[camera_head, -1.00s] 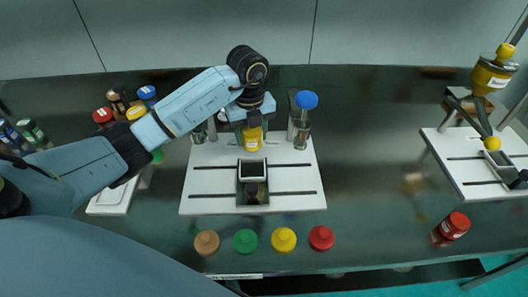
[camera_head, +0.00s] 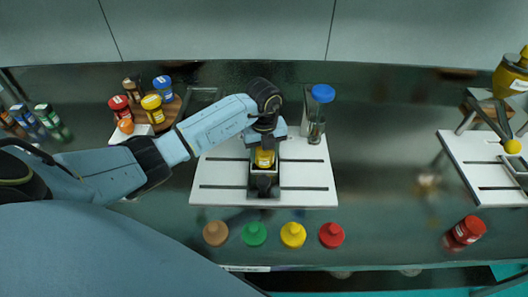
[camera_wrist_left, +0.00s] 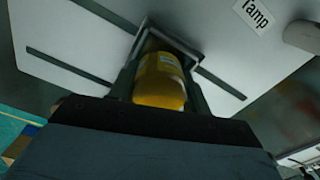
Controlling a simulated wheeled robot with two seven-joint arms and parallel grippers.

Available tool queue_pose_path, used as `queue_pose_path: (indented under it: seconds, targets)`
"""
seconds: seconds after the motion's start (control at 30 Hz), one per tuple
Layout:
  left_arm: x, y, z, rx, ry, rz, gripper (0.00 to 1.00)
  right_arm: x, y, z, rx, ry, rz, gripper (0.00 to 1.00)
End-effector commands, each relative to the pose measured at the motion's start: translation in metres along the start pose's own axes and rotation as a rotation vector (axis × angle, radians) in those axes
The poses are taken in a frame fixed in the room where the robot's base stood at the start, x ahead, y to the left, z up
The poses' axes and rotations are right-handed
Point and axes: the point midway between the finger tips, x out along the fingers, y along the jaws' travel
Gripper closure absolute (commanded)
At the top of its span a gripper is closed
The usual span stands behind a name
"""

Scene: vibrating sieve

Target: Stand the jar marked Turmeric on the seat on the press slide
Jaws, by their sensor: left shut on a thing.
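My left gripper (camera_head: 265,146) is shut on a yellow jar (camera_head: 264,158), whose label is too small to read. The jar is upright or nearly so, at the dark square seat (camera_head: 263,169) of the press slide on the white board. In the left wrist view the jar (camera_wrist_left: 160,82) sits between the fingers, in front of the seat's grey rim (camera_wrist_left: 146,28). I cannot tell whether its base touches the seat. My right gripper is not in view.
A post with a blue knob (camera_head: 322,93) stands at the board's back right. Jars with red (camera_head: 121,103), yellow and blue lids stand in a wooden rack at left. Several coloured caps (camera_head: 293,234) line the front.

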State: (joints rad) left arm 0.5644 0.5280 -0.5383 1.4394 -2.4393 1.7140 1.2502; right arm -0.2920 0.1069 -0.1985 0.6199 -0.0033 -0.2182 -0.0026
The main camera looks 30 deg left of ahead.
Motion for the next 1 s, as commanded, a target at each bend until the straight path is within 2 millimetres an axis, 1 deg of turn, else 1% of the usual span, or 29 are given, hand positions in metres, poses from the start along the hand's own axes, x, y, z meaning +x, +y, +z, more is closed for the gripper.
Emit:
queue_pose_path:
  seconds: [0.07,0.1,0.23,0.27,0.53,0.67,0.77,1.0]
  targets:
    - [0.003,0.0,0.0,0.0,0.0,0.001,0.75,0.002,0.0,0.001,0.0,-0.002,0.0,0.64]
    - [0.003,0.0,0.0,0.0,0.0,0.001,0.49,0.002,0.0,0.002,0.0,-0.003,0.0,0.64]
    - [0.003,0.0,0.0,0.0,0.0,0.001,0.32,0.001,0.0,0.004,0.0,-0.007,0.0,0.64]
    - [0.003,0.0,0.0,0.0,0.0,0.001,0.3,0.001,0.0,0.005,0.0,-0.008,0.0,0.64]
    - [0.002,0.0,0.0,0.0,0.0,0.0,0.3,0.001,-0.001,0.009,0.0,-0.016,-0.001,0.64]
    - [-0.009,0.0,0.001,-0.001,-0.002,-0.002,0.3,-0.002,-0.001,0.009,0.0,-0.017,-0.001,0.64]
    - [-0.026,0.0,0.001,0.0,-0.004,-0.002,0.3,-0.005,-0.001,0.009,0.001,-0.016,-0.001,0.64]
    - [-0.079,0.0,0.001,0.0,-0.003,-0.002,0.3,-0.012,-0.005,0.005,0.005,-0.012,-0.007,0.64]
